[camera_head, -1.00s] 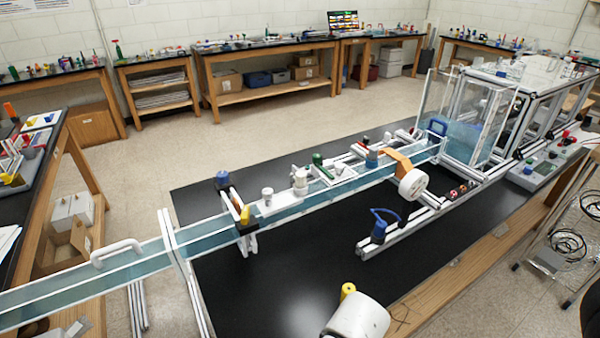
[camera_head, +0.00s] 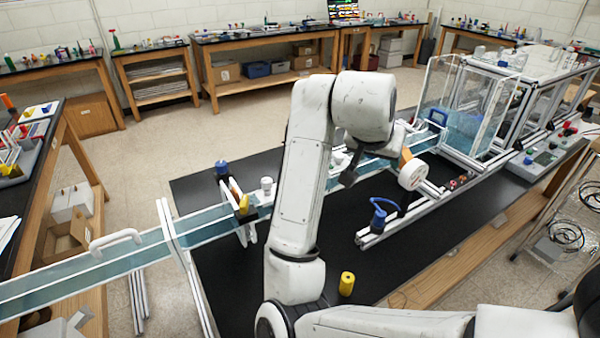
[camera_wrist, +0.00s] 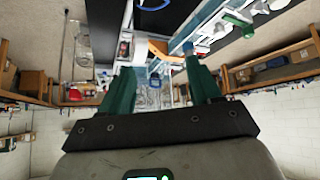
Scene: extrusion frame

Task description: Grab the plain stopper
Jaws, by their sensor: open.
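A small white capped cylinder (camera_head: 267,186) stands upright on the long water channel (camera_head: 130,255), left of my arm. It may be the plain stopper, but I cannot tell for sure. My arm hides the middle of the channel and the parts on it. My gripper (camera_wrist: 161,80) shows in the wrist view with two teal fingers spread apart and nothing between them. Beyond its fingertips, small and far off, are an orange piece (camera_wrist: 158,47) and a green-topped part (camera_wrist: 236,24) by the channel.
A yellow cylinder (camera_head: 347,283) stands on the black table. A blue part with a curved hose (camera_head: 379,215) and a white wheel (camera_head: 412,174) sit right of my arm. A clear tank (camera_head: 465,110) stands at the channel's far end. The black surface in front is mostly bare.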

